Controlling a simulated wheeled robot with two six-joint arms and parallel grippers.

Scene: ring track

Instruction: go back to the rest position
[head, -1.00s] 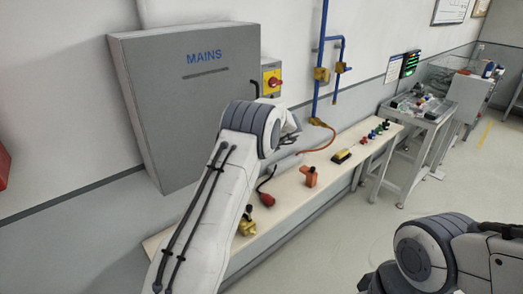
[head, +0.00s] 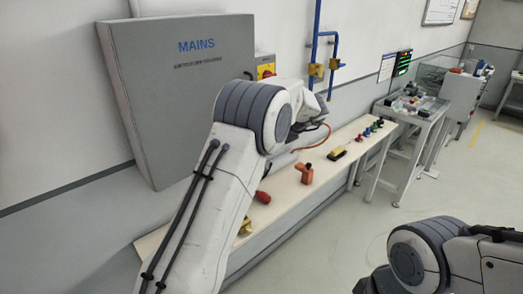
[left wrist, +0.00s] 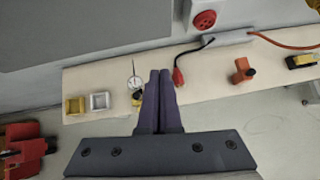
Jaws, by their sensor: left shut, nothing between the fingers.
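My left arm (head: 215,210) rises from the bottom of the head view and bends over the wall bench (head: 285,190). Its left gripper (left wrist: 160,76) shows in the left wrist view, with the dark fingers together and nothing between them. The fingers stand out above the bench in that view, between a small dial gauge (left wrist: 134,81) and a red plug (left wrist: 178,76) on a black cable. In the head view the fingers are hard to make out beyond the wrist. My right arm (head: 425,258) is folded at the lower right; its gripper is outside the picture.
A grey MAINS cabinet (head: 180,110) hangs on the wall close to my left arm. The bench carries an orange block-shaped fixture (head: 305,172), a yellow-black device (head: 338,153) and small coloured parts. A metal table (head: 412,112) stands farther back. The floor at right is clear.

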